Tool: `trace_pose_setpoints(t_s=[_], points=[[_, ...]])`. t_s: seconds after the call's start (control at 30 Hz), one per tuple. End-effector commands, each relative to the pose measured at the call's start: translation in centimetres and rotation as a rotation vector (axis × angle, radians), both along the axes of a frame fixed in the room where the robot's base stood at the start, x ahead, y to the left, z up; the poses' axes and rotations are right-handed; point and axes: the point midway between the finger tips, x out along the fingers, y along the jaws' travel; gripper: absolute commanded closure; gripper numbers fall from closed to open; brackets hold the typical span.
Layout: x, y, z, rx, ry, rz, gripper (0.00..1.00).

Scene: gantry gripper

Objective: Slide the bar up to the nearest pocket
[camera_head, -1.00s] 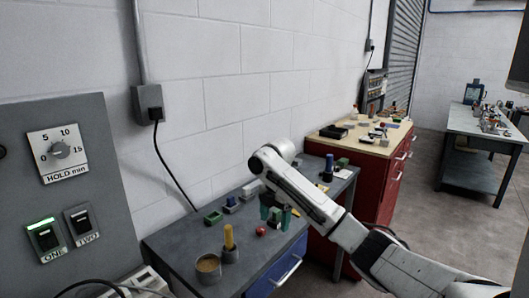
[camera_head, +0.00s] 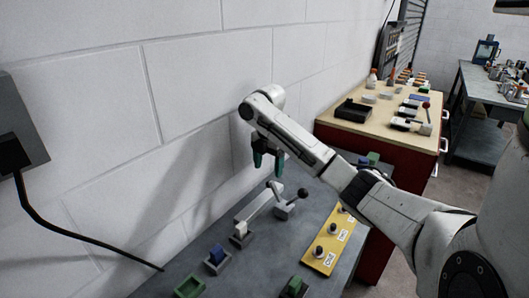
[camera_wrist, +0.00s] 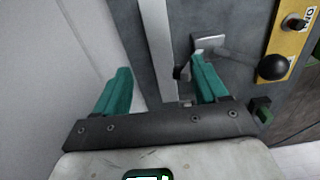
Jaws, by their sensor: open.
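My gripper (camera_head: 268,162), with two teal fingers, points down above the back of the grey bench near the wall. Its fingers are apart and nothing shows held. What looks like the bar is a long pale strip (camera_head: 258,212) on the bench below and left of the fingers. In the wrist view the pale strip (camera_wrist: 157,45) runs between the two fingers (camera_wrist: 162,85); I cannot tell the height gap. Beside it is a lever with a black ball knob (camera_head: 303,192) on a grey block; the knob also shows in the wrist view (camera_wrist: 272,67). I cannot make out any pockets.
A yellow panel (camera_head: 329,251) with several black knobs lies right of the strip. A blue block in a grey holder (camera_head: 217,260) and green pieces (camera_head: 189,287) stand at the front. The wall (camera_head: 150,100) is close behind. A wooden-topped red cabinet (camera_head: 374,121) stands beyond.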

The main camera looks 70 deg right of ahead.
Motion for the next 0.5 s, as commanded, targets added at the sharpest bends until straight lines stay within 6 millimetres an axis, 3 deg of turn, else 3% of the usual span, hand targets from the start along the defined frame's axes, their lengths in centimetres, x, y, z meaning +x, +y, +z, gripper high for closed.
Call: trace_pose_setpoints(t_s=[0.37,0.5], points=[[0.0,0.02,-0.09,0.0,0.0,0.0,0.28],[0.01,0.06,-1.0,0.003,0.0,0.0,0.28]])
